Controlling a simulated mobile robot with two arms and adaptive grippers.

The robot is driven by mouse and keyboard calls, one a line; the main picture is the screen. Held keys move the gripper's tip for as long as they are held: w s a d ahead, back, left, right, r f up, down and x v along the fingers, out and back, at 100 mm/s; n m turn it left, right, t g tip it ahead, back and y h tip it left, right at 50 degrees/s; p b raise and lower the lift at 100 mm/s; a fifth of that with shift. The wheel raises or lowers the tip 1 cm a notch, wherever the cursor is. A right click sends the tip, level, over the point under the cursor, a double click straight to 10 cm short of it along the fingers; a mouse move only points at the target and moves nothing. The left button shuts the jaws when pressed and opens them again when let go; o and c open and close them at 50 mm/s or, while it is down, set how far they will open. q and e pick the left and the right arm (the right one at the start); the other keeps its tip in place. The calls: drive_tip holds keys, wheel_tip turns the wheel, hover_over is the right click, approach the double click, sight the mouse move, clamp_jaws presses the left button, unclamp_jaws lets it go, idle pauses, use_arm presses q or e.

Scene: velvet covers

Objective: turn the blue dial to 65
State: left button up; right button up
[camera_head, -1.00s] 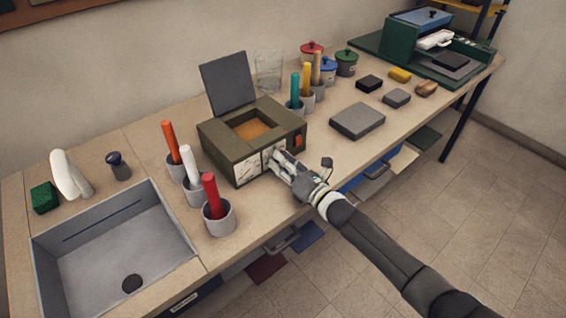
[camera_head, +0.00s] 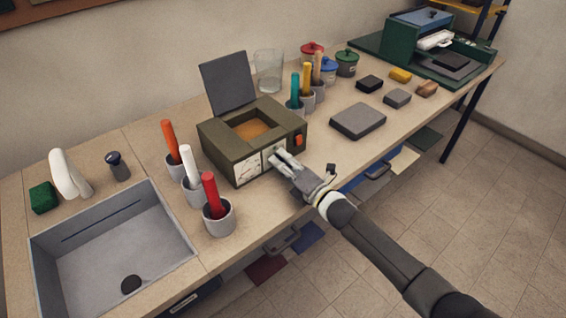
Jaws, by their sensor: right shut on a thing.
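An olive-green box device (camera_head: 222,146) with an open grey lid (camera_head: 228,83) stands on the bench. Its front has white panels with markings (camera_head: 247,168) and an orange-red switch (camera_head: 299,140) at the right. My right gripper (camera_head: 279,158) is at the front panel, its fingertips against the right part of the face. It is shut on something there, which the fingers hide. I cannot see a blue dial, and no reading is legible. My left gripper is not in view.
Cups with orange, white and red sticks (camera_head: 219,216) stand left of the device, near the sink (camera_head: 110,245). A grey block (camera_head: 358,120) lies to the right. A glass (camera_head: 268,70) and cups with coloured sticks stand behind.

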idle(0.3)
drive_tip(key=o, duration=1.1)
drive_tip(key=shift+c, duration=0.2)
drive_tip(key=v, duration=1.2)
